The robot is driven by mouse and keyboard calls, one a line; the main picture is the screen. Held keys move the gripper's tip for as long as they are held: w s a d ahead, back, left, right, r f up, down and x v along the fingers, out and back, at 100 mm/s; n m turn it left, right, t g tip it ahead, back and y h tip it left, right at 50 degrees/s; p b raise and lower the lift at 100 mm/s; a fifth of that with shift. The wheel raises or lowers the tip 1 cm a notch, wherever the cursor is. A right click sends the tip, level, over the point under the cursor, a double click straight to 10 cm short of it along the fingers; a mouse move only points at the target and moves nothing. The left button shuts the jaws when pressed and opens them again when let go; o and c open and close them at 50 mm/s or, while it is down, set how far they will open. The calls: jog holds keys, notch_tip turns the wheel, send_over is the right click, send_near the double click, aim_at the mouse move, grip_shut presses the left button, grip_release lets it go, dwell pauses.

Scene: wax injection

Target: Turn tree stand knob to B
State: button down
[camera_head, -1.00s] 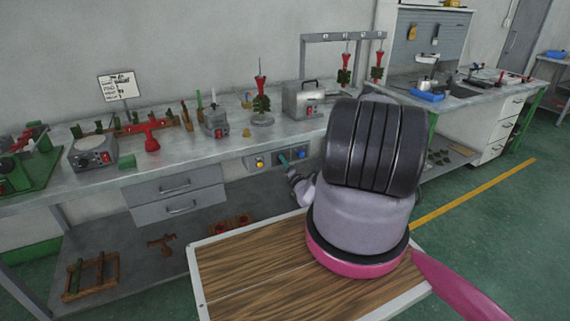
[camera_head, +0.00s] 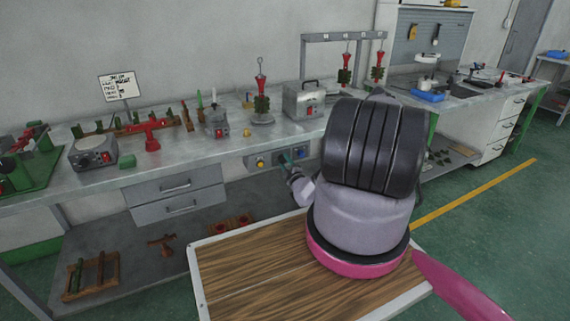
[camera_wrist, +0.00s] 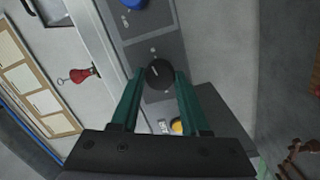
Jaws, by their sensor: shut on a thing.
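A round black knob (camera_wrist: 158,74) sits on a grey control panel (camera_wrist: 150,52), between a blue button (camera_wrist: 133,3) and a yellow button (camera_wrist: 178,126) in the wrist view. A small pale mark shows on its face; letters around it are too small to read. My gripper (camera_wrist: 159,78) has its two green fingers shut on the knob, one on each side. In the head view the panel (camera_head: 251,163) is on the bench front, and my gripper's green fingers (camera_head: 286,158) reach it; the knob is hidden there.
A tree stand with a red and green wax tree (camera_head: 262,103) stands on the bench above the panel. A grey box machine (camera_head: 304,99) is to its right. Drawers (camera_head: 176,186) are left of the panel.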

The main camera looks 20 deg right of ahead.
jog(key=shift+s+m, duration=0.1)
jog(key=shift+m, duration=0.9)
jog(key=shift+c, duration=2)
grip_release()
jog(key=s, duration=1)
jog(key=shift+s+a, duration=0.35)
jog(key=shift+r, duration=0.1)
